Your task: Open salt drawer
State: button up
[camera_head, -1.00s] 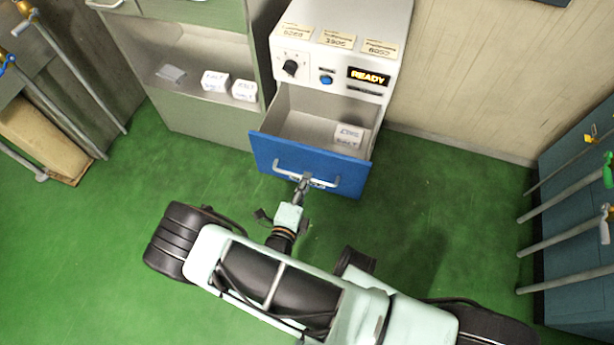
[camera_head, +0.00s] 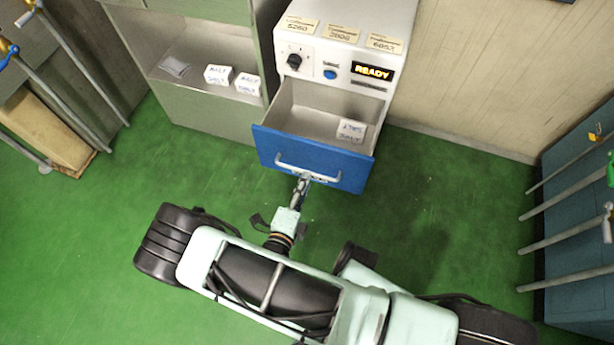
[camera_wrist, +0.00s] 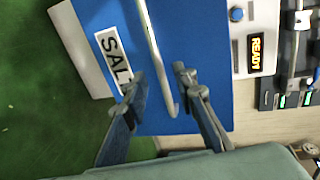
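The salt drawer (camera_head: 330,164) has a blue front and stands pulled out of the white cabinet, its inside visible. A white box labelled SALT (camera_head: 351,130) lies in it. The metal bar handle (camera_head: 290,167) runs across the front. In the wrist view, the blue front (camera_wrist: 195,65) carries a SALT label (camera_wrist: 113,58), and the handle (camera_wrist: 153,42) shows between my fingers. My gripper (camera_wrist: 157,78) is open, its two fingers apart on either side of the bar in the picture. In the head view my gripper (camera_head: 302,178) is right at the drawer front, by the handle.
The white cabinet (camera_head: 345,35) has a knob, a blue button and a READY display (camera_head: 372,73). A grey shelf unit (camera_head: 205,120) with white boxes stands to its left. A teal cabinet (camera_head: 575,200) with long handles is at the right. Green floor around the drawer is clear.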

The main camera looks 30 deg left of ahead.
jog(key=v, duration=0.4)
dwell(0.5)
